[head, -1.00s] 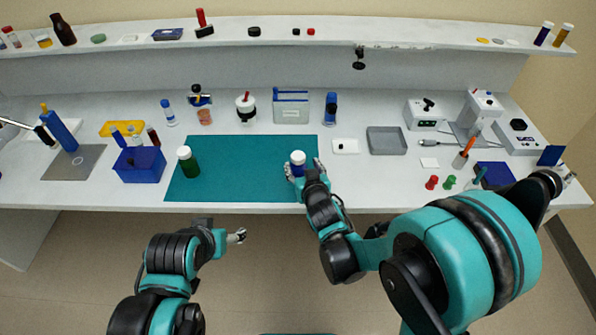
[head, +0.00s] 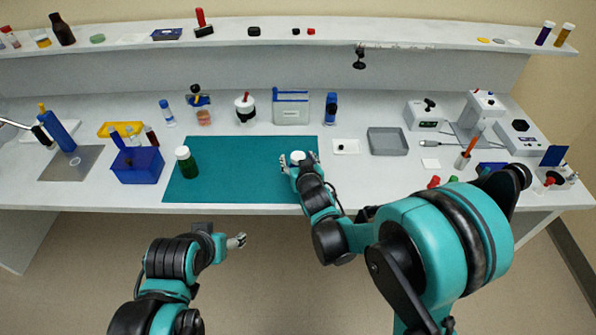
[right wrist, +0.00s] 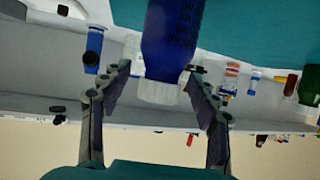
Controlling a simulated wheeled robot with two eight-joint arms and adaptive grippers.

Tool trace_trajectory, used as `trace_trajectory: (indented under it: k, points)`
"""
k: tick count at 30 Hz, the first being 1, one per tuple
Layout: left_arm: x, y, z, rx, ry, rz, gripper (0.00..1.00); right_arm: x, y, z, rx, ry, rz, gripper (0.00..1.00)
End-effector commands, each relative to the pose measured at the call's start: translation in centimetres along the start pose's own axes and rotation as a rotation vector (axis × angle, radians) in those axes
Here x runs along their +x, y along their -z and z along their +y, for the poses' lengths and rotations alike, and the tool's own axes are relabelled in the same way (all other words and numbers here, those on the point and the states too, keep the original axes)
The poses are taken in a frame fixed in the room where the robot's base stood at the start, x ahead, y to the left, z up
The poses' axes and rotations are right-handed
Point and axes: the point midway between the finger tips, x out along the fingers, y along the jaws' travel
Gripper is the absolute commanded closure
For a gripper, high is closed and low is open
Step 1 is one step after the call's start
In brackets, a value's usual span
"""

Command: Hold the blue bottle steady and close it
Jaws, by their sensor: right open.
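The blue bottle (right wrist: 172,30) stands near the right front edge of the teal mat (head: 240,180). Its white cap (head: 298,156) shows on top in the head view, where my gripper hides most of the body. In the right wrist view, which is upside down, the white cap (right wrist: 160,92) sits on the bottle's end; how tightly I cannot tell. My right gripper (right wrist: 158,70) is open, with one finger on each side of the bottle near the cap and visible gaps. My left gripper (head: 237,241) hangs in front of the bench, away from the bottle; its jaw opening is unclear.
A green bottle (head: 190,169) with a white cap stands on the mat's left part, beside a blue rack (head: 138,177). A white tile (head: 349,147) and grey tray (head: 387,150) lie right of the mat. The mat's middle is clear.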

Motion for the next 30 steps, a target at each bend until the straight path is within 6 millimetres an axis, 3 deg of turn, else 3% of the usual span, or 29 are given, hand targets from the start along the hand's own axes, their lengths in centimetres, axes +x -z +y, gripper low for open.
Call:
trace_trajectory:
  k: [1, 6, 8, 22, 30]
  points:
    - [0.0, 0.0, 0.0, 0.0, 0.0, 0.0, 0.3, 0.0, 0.0, 0.0, 0.0, 0.0, 0.0, 0.44]
    - [0.0, 0.0, 0.0, 0.0, 0.0, 0.0, 0.3, 0.0, 0.0, 0.0, 0.0, 0.0, 0.0, 0.89]
    - [0.0, 0.0, 0.0, 0.0, 0.0, 0.0, 0.3, 0.0, 0.0, 0.0, 0.0, 0.0, 0.0, 1.0]
    - [-0.1, 0.1, 0.0, 0.0, 0.0, 0.0, 0.3, -0.1, 0.2, 0.0, 0.0, 0.0, 0.0, 1.0]
    - [-1.2, 0.8, 0.0, 0.0, 0.0, 0.0, 0.3, -1.0, 2.4, 0.0, 0.0, 0.0, 0.0, 1.0]
